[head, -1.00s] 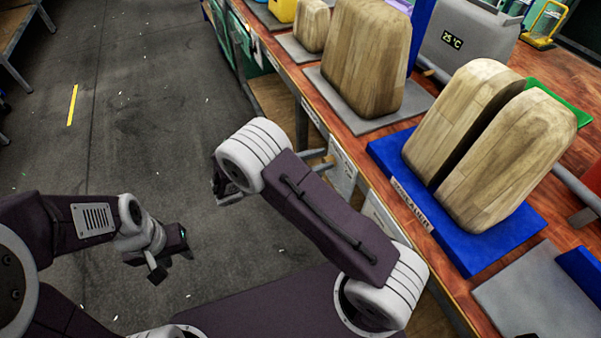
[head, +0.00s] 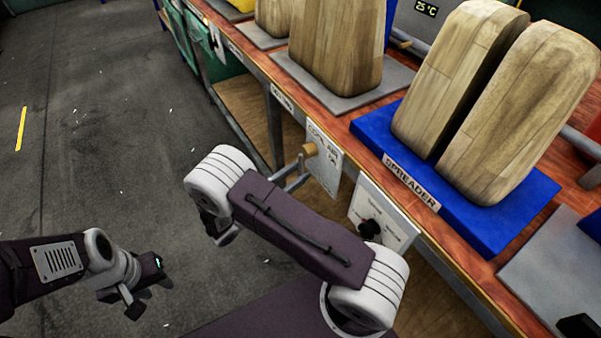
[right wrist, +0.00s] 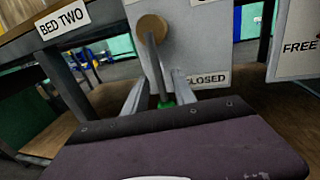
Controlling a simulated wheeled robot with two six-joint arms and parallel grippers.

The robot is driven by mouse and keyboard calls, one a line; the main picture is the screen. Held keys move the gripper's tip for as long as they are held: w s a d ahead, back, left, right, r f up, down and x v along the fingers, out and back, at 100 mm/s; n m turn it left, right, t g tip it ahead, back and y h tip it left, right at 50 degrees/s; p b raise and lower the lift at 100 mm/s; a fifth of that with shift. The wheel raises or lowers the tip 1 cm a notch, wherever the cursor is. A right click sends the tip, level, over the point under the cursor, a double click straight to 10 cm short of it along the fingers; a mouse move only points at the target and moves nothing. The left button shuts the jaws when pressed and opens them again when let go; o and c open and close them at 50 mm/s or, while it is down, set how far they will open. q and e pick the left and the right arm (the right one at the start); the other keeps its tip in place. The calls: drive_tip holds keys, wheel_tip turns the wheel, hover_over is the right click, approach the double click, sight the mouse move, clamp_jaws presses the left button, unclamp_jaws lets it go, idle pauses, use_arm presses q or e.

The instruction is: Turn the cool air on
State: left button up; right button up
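A pale panel (head: 325,160) hangs on the front of the bench below its edge; its lettering is too small to read in the head view. A lever with a round wooden knob (head: 310,149) sticks out from it. In the right wrist view the knob (right wrist: 152,28) stands at the top of a grey stem, and the panel (right wrist: 190,45) carries a "CLOSED" label (right wrist: 205,79). My right gripper (head: 296,174) is open, its two fingers (right wrist: 160,90) on either side of the stem; contact cannot be told. My left gripper (head: 148,298) is open and empty over the floor.
A second panel (head: 385,215) with a black knob hangs to the right. Wooden blocks (head: 450,80) stand on a blue "SPREADER" mat (head: 500,215). A "BED TWO" label (right wrist: 62,19) is on the bench edge. The floor at left is clear.

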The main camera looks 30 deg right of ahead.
drive_tip(key=shift+x, duration=0.9)
clamp_jaws()
idle(0.8)
